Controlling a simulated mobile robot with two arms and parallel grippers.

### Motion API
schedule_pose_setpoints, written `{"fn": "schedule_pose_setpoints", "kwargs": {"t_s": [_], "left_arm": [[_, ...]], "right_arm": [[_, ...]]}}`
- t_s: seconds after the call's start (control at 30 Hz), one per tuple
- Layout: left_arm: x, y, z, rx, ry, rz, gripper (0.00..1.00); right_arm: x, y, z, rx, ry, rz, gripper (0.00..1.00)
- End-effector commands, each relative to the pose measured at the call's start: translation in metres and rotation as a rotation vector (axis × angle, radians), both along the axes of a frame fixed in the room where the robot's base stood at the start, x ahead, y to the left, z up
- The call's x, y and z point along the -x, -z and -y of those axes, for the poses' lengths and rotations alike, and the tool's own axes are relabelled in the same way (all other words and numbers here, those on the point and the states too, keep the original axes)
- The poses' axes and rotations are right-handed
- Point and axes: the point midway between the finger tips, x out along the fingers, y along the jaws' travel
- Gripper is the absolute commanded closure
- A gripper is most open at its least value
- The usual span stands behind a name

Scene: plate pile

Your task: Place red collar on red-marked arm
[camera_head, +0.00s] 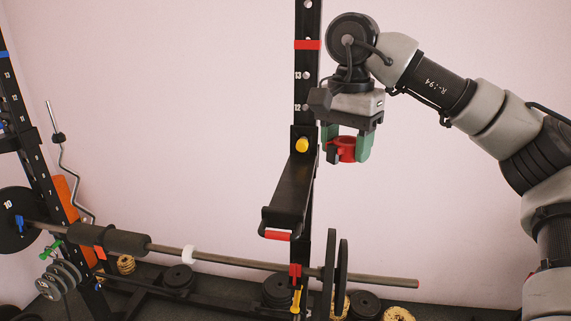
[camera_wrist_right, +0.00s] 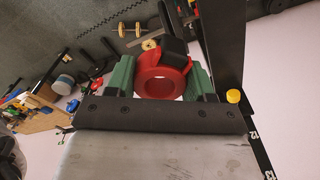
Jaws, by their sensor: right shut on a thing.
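The red collar (camera_head: 346,143) is a red ring with a black part on its side. My right gripper (camera_head: 348,154) is shut on it between green fingers, in mid-air to the right of the rack upright. In the right wrist view the red collar (camera_wrist_right: 143,83) shows its round opening between the green fingers. A black arm (camera_head: 290,190) on the upright has a red mark at its lower front end. A barbell (camera_head: 375,277) also has a red tip at its right end. The collar is above and apart from both. My left gripper is not in view.
The black upright (camera_head: 307,75) with a yellow knob (camera_head: 302,145) stands close left of my right gripper. Black plates (camera_head: 341,265) sit on the barbell's right part. More plates (camera_head: 278,290) lie low behind. The space before the pale wall at right is clear.

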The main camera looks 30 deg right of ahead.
Motion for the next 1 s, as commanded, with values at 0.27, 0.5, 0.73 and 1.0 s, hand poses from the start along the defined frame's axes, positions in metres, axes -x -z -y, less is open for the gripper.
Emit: {"fn": "schedule_pose_setpoints", "kwargs": {"t_s": [0.27, 0.5, 0.73, 1.0], "left_arm": [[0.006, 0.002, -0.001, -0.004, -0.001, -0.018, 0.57], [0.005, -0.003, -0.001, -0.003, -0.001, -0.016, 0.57], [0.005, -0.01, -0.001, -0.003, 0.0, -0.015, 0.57], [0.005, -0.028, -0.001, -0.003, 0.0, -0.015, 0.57]], "right_arm": [[-0.037, 0.022, -0.015, -0.001, 0.005, -0.007, 0.85], [-0.086, 0.052, -0.034, -0.002, 0.004, -0.005, 0.85], [-0.107, 0.065, -0.04, -0.001, 0.005, -0.001, 0.85], [-0.107, 0.097, -0.04, 0.002, 0.006, -0.002, 0.85]]}}
